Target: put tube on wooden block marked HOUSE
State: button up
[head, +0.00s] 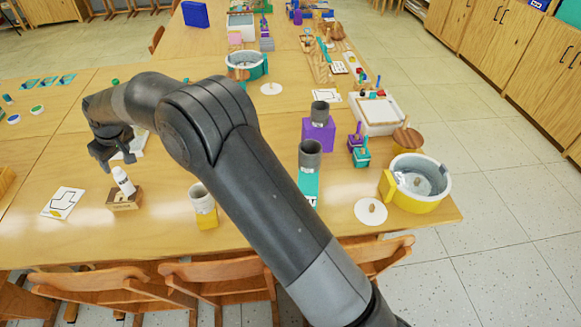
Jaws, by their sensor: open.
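A white tube (124,181) with a dark band near its foot leans a little on top of a small wooden block (125,202) at the left front of the table. The block's front carries a dark marking, too small to read for sure. My gripper (118,161) is open and empty, pointing down just above and behind the tube, with a visible gap between them. How firmly the tube sits on the block cannot be told from this view.
A drawing card (63,203) lies left of the block. Grey cups on teal (309,184) and purple (318,135) blocks and a yellow-handled pot (420,199) stand farther right. Chairs (220,278) line the front edge.

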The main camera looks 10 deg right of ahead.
jog(key=s+d+r+m+t+h, duration=0.1)
jog(key=s+d+r+m, duration=0.1)
jog(key=d+r, duration=0.6)
jog(key=s+d+r+m, duration=0.1)
jog(key=d+r, duration=0.3)
jog(key=d, duration=0.9)
jog(key=s+d+r+m+t+h, duration=0.1)
jog(key=s+d+r+m, duration=0.1)
jog(key=d+r, duration=0.6)
jog(key=s+d+f+m+h, duration=0.1)
jog(key=s+d+f+m, duration=0.1)
jog(key=s+d, duration=1)
jog(key=s+d+f+m+t, duration=0.1)
jog(key=s+d+m, duration=0.3)
jog(key=s+d, duration=0.9)
jog(key=shift+s+d+f+m+h, duration=0.15)
jog(key=shift+d+f+m+h, duration=0.2)
jog(key=shift+d+f, duration=0.25)
